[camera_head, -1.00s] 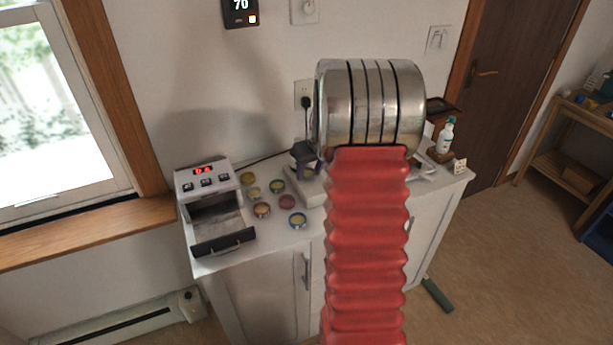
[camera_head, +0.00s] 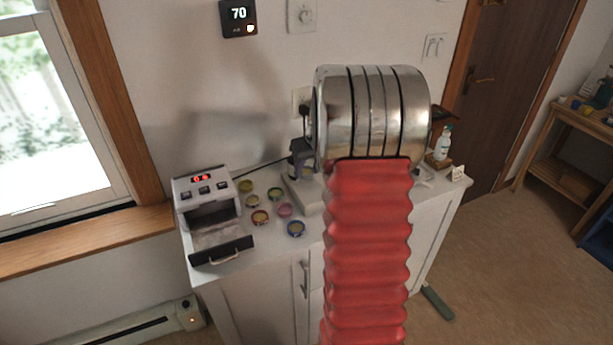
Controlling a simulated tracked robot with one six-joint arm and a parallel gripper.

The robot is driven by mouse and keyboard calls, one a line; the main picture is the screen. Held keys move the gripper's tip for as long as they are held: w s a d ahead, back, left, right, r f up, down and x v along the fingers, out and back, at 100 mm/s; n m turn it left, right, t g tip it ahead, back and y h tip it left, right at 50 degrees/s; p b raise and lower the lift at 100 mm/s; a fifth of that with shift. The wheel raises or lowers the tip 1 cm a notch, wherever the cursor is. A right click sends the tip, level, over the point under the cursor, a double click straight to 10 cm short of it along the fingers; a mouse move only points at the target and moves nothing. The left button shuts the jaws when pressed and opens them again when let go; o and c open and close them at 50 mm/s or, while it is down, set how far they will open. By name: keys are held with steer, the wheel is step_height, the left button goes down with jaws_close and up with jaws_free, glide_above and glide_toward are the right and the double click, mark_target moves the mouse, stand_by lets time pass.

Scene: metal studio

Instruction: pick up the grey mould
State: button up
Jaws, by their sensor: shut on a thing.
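I cannot make out the grey mould in the head view. My own arm, with a steel joint and a red ribbed sleeve, stands across the middle and hides part of the white cabinet top (camera_head: 262,252). My gripper is not visible, so I cannot see its jaws or anything between them. A small pale shape (camera_head: 425,179) shows just right of the arm, too small and covered to identify.
A small kiln-like box (camera_head: 203,186) with red digits has its front flap down at the left. Several coloured tins (camera_head: 260,218) stand beside it. A dark bottle (camera_head: 300,158) is near a pale slab (camera_head: 306,195). A teal-capped bottle (camera_head: 443,143) stands at the right end.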

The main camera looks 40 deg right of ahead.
steer(key=s+a, duration=0.2)
steer(key=s, duration=0.6)
steer(key=s+a, duration=0.3)
steer(key=s, duration=0.6)
steer(key=shift+s, duration=0.15)
steer(key=shift+s+f, duration=0.1)
